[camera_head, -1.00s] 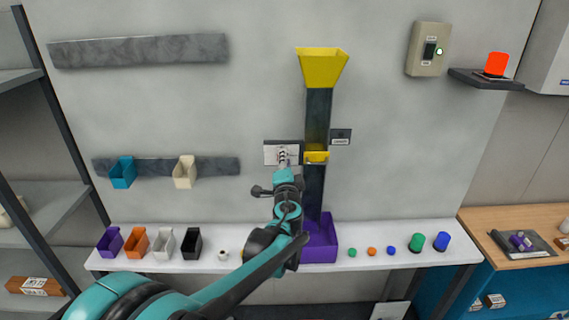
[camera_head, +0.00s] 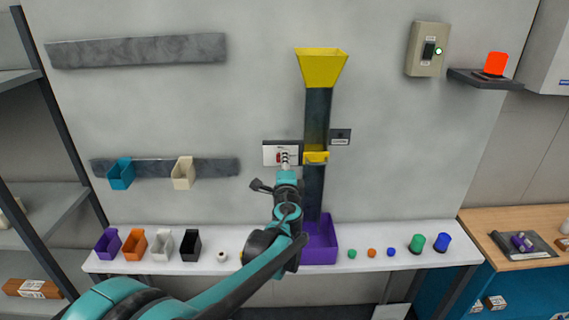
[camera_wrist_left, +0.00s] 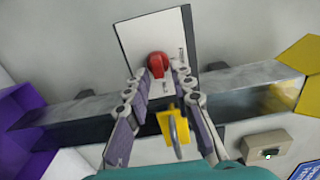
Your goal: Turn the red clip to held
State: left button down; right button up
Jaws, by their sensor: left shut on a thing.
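The red clip (camera_wrist_left: 158,64) is mounted on a white plate (camera_wrist_left: 136,28) on the wall, and its rounded red body shows in the left wrist view. In the head view only a small red patch (camera_head: 279,157) shows on the plate, beside my fingers. My left gripper (camera_wrist_left: 159,78) has one finger on each side of the clip and is shut on it. In the head view the left gripper (camera_head: 286,156) reaches up to the plate, hiding much of the clip. The small marks on the plate are too small to read. My right gripper is out of view.
Just right of the plate stands a dark vertical chute (camera_head: 319,112) with a yellow funnel (camera_head: 321,68) and a small yellow gate (camera_head: 316,157). A purple bin (camera_head: 323,240) sits below. Several small cups and coloured pieces line the white shelf (camera_head: 345,265).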

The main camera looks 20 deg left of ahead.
pick_arm(q)
jog(key=shift+f, duration=0.1)
jog(key=c, duration=1.6)
grip_release()
jog(key=shift+s, duration=0.15)
jog(key=v, duration=1.2)
